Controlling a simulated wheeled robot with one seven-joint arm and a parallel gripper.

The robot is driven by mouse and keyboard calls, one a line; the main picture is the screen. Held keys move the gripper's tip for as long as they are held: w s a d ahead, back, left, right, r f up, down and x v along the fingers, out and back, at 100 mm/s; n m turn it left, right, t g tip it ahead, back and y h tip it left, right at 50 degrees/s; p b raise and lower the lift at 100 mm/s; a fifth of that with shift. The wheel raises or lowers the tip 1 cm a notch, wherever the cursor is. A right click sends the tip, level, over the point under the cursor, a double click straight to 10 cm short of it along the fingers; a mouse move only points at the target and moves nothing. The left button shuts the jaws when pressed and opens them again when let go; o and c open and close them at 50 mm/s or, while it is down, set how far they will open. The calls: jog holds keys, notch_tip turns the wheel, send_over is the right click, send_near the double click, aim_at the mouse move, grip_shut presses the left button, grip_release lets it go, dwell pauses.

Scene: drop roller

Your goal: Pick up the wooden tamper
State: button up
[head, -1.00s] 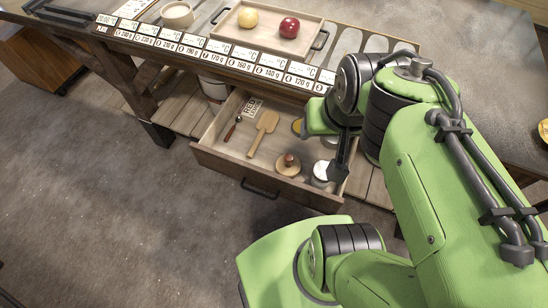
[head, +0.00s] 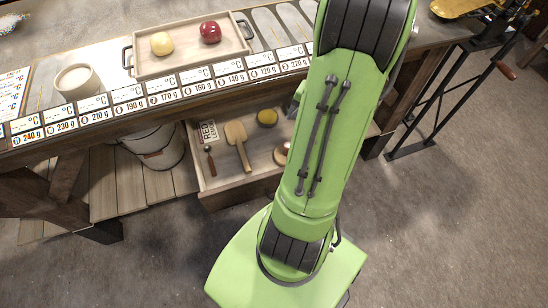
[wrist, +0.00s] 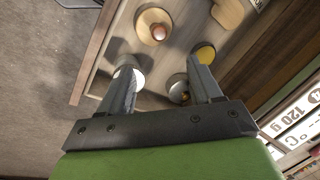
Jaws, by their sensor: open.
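The wooden tamper (wrist: 151,20), a round light-wood disc with a knob on top, lies in the open drawer (head: 232,192). In the wrist view it is at the top centre, beyond my fingertips. In the head view only its left part (head: 281,154) shows beside my arm. My gripper (wrist: 159,65) is open and empty above the drawer, its fingers apart and pointing towards the tamper's side. A white-topped jar shows by the left finger. A grey disc with a brown knob (wrist: 175,87) shows between the fingers, near the right one. My arm hides the gripper in the head view.
The drawer also holds a wooden paddle (head: 237,138), a yellow round item (head: 267,117) and a red-handled tool (head: 210,158). The counter with its label strip (head: 165,98) overhangs the drawer's back. A tray (head: 150,66) with two fruits stands on the counter.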

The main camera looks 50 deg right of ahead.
aim_at(288, 145)
jog(key=b+x, duration=0.5)
jog(key=x, duration=1)
jog(key=shift+s+f, duration=0.1)
jog(key=shift+f, duration=0.2)
jog(key=shift+r, duration=0.1)
grip_shut()
